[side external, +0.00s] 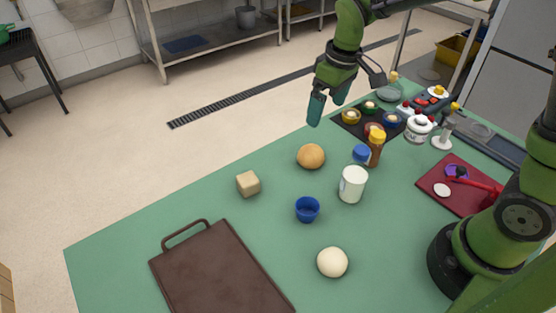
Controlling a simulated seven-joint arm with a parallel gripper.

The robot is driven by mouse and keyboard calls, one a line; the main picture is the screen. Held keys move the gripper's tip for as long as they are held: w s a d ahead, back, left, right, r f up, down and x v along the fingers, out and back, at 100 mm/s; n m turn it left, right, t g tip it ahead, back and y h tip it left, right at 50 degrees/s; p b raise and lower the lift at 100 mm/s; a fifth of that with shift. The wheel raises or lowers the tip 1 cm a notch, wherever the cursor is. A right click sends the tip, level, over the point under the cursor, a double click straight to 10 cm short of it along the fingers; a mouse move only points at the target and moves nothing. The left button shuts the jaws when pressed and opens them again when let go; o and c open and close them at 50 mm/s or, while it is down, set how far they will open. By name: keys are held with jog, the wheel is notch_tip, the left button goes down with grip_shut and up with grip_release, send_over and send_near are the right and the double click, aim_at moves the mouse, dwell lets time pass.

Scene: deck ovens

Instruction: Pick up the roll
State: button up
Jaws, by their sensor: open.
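A round golden-brown roll (311,156) sits on the green table (210,232), near its far edge in the side external view. My gripper (327,112) hangs above and slightly beyond the roll, fingers pointing down. It is open, nothing shows between its fingers, and it is apart from the roll. The roll is fully in view.
Near the roll stand a beige cube (248,183), a blue cup (307,209), a white jar (352,184) and an amber bottle (375,149). A pale dough ball (332,262) and brown tray (207,273) lie nearer. A dark mat (345,131) holds small bowls.

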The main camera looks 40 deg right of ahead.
aim_at(313, 149)
jog(key=shift+n, duration=0.3)
jog(key=w+f, duration=0.1)
jog(key=f, duration=0.9)
jog(key=w+f, duration=0.1)
jog(key=f, duration=0.5)
jog(key=shift+w+a, duration=0.2)
jog(key=shift+w, duration=0.15)
jog(key=shift+c, duration=0.5)
jog(key=c, duration=1)
